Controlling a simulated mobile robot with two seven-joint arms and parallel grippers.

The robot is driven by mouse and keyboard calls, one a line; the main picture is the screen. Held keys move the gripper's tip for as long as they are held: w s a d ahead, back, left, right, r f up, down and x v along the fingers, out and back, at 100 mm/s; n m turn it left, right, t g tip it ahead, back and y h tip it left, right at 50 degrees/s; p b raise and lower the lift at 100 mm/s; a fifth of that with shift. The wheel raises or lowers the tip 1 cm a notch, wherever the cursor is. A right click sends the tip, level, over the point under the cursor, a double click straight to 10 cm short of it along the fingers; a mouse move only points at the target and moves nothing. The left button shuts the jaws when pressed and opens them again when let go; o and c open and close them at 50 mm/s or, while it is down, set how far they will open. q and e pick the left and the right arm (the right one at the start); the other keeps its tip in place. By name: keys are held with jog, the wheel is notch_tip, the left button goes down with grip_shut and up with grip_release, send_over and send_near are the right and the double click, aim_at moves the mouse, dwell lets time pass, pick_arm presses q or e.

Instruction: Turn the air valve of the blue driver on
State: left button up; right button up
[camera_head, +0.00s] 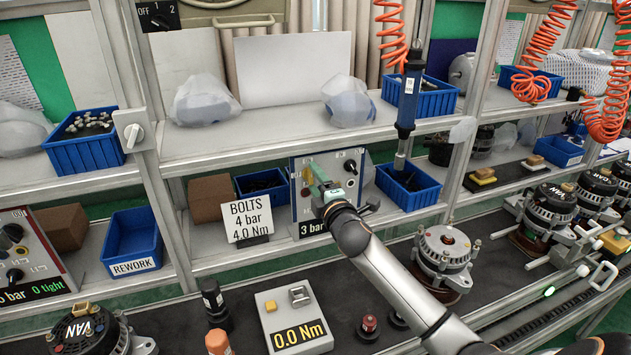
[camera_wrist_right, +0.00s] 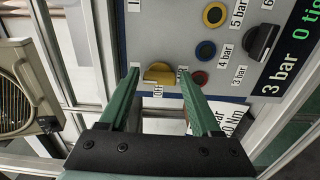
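The blue driver (camera_head: 408,100) hangs upright at the shelf, right of a control panel (camera_head: 352,192) marked 3 bar. In the right wrist view, a yellow valve handle (camera_wrist_right: 158,74) sits on this panel beside an OFF label, lying crosswise in the picture. My right gripper (camera_head: 318,178) is at the left part of the panel in the head view. Its two green fingers (camera_wrist_right: 158,82) are apart in the wrist view, with the yellow handle between and just beyond the tips. I cannot tell whether either finger touches it. My left gripper is not in view.
The panel also carries a red button (camera_wrist_right: 201,78), a blue button (camera_wrist_right: 205,50) and a black knob (camera_wrist_right: 262,42) close by. A BOLTS sign (camera_head: 250,218) stands left of it, and a blue bin (camera_head: 408,188) right of it. Alternators (camera_head: 445,248) stand on the line below.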

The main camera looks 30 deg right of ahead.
jog(key=shift+o, duration=1.2)
jog(key=b+v, duration=0.1)
jog(key=v, duration=1.1)
jog(key=shift+s+b, duration=0.3)
jog(key=s+a+f+m+g+y, duration=0.1)
jog(key=s+a+f+m+g, duration=0.3)
jog(key=f, duration=0.3)
jog(key=s+a+f+m+g, duration=0.1)
jog(key=s+f+m+g, duration=0.15)
jog(key=s+f, duration=0.35)
jog(key=s+a+f+m+g+y, duration=0.25)
jog(key=s+a+f+g, duration=0.2)
jog(key=s, duration=0.35)
jog(key=s+a+f+m+g+y, duration=0.1)
jog(key=s+a+f+m+g, duration=0.25)
jog(key=s+a+f, duration=0.35)
jog(key=w+a+f+t+y, duration=0.2)
jog(key=w+a+f+t, duration=0.1)
jog(key=f+t, duration=0.3)
notch_tip(320, 180, down, 3)
jog(key=shift+r, duration=0.15)
